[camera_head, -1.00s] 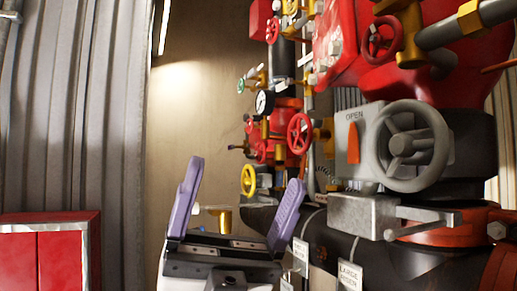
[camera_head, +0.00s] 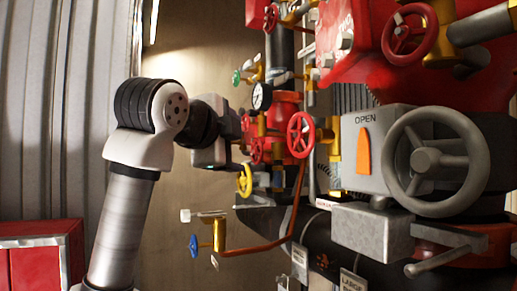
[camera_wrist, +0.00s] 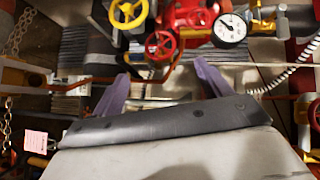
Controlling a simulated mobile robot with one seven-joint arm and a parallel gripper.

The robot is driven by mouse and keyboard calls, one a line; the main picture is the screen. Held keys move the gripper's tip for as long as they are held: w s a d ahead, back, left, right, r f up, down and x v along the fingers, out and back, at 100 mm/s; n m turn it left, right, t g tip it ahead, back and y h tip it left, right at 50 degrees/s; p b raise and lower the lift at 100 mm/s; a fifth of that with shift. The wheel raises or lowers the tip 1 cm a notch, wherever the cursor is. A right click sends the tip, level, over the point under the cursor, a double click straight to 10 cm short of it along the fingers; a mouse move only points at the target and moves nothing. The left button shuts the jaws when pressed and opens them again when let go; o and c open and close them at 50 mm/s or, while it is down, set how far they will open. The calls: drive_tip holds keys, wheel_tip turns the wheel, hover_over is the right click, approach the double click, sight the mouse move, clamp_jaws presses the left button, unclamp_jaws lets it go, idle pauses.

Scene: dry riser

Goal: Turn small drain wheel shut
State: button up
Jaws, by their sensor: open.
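Several small wheels show in the head view: a yellow one (camera_head: 245,180), a blue one (camera_head: 193,246) low on a copper pipe, a red one (camera_head: 300,134) and a green one (camera_head: 237,77). I cannot tell by a label which is the small drain wheel. My gripper shows in the wrist view (camera_wrist: 164,82) with two purple fingers spread apart and nothing held between them. In the head view my wrist hides the fingers, left of the yellow wheel.
A large grey wheel (camera_head: 436,160) on a box marked OPEN stands at the right. A pressure gauge (camera_head: 262,97) sits above the red wheel. The copper pipe (camera_head: 265,247) runs below. A red cabinet (camera_head: 40,255) is at the lower left.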

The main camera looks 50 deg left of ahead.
sight(256, 151)
drive_tip(key=p+x, duration=0.4)
drive_tip(key=x, duration=0.7)
drive_tip(key=shift+w+r, duration=0.1)
drive_tip(key=shift+w, duration=0.05)
drive_tip(key=shift+w+a+p, duration=0.15)
drive_tip(key=shift+w+p, duration=0.25)
drive_tip(key=shift+w, duration=0.05)
drive_tip(key=shift+f, duration=0.2)
drive_tip(key=c, duration=1)
